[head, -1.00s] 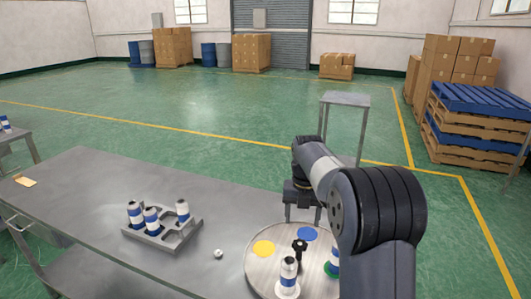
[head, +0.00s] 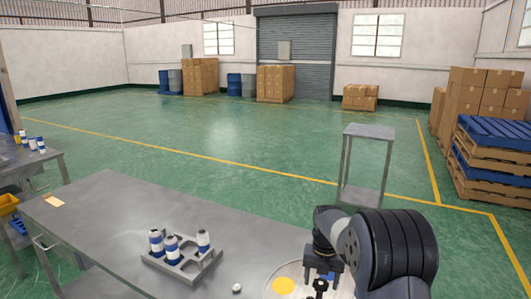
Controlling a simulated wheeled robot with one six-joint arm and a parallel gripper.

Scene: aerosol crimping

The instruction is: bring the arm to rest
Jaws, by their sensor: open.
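My arm reaches in from the lower right, its thick dark joint bent above the table's right end. My gripper (head: 322,275) points down over the round plate (head: 270,290) and appears open and empty. A black knob (head: 320,287) shows just below the fingers; I cannot tell how far apart they are. The plate carries a yellow disc (head: 283,286) and is cut off by the bottom edge. A grey rack (head: 181,266) on the metal table (head: 100,215) holds 3 white-and-blue cans (head: 172,248), all upright, left of my gripper.
A small white piece (head: 236,288) lies between rack and plate. An orange card (head: 54,201) lies at the table's left end. A side table (head: 40,165) with several cans stands at far left. A tall metal stand (head: 368,131) rises behind my arm. Open floor lies beyond.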

